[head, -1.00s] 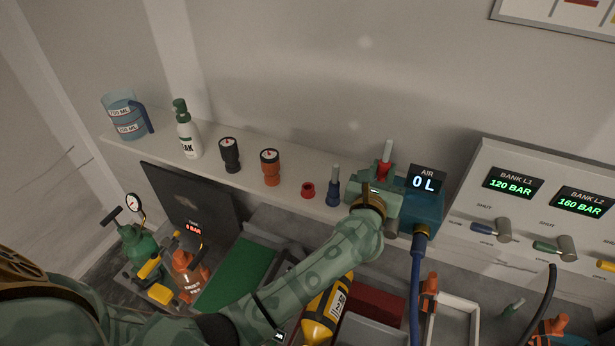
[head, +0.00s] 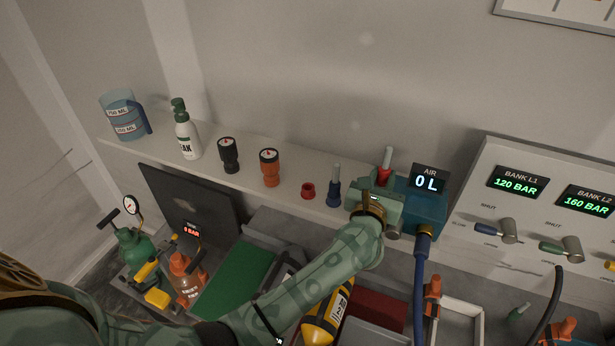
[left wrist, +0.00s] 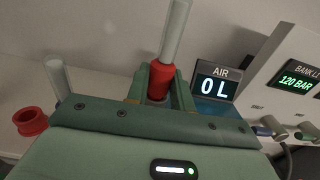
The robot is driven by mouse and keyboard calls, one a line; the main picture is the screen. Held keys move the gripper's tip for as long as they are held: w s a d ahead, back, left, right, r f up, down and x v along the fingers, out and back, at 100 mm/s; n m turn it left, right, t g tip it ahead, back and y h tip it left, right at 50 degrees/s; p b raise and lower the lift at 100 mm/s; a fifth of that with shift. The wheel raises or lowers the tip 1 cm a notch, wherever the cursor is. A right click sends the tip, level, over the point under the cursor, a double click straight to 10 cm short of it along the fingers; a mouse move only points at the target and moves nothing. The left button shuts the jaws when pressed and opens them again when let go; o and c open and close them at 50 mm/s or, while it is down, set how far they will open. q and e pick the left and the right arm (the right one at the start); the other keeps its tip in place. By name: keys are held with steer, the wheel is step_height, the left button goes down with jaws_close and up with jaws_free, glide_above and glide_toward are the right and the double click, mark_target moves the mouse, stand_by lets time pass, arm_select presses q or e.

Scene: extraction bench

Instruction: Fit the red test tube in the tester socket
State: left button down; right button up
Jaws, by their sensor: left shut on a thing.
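The red test tube (left wrist: 160,79) is a clear tube with a red collar. It also shows in the head view (head: 384,174). My left gripper (left wrist: 158,98) is shut on its red collar, and the tube stands nearly upright. The gripper is just left of the blue tester box (head: 424,211), whose display (head: 429,179) reads AIR 0 L. The tube's lower end is hidden behind the gripper. I cannot make out the tester socket. My right gripper is not in view.
On the shelf, left of my gripper, are a blue-based tube (head: 334,192), a red ring (head: 308,191), an orange gauge (head: 270,167), a black gauge (head: 229,155) and a spray bottle (head: 186,135). A bank panel (head: 530,205) stands to the right.

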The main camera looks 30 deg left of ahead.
arm_select(q)
steer(key=c, duration=1.1)
jaws_free()
steer(key=shift+f, duration=0.1)
steer(key=shift+s, duration=0.1)
steer(key=s, duration=0.5)
steer(key=s+b, duration=0.1)
steer(key=s, duration=0.4)
steer(key=s+d+b, duration=0.1)
steer(key=s, duration=0.5)
steer(key=shift+s, duration=0.1)
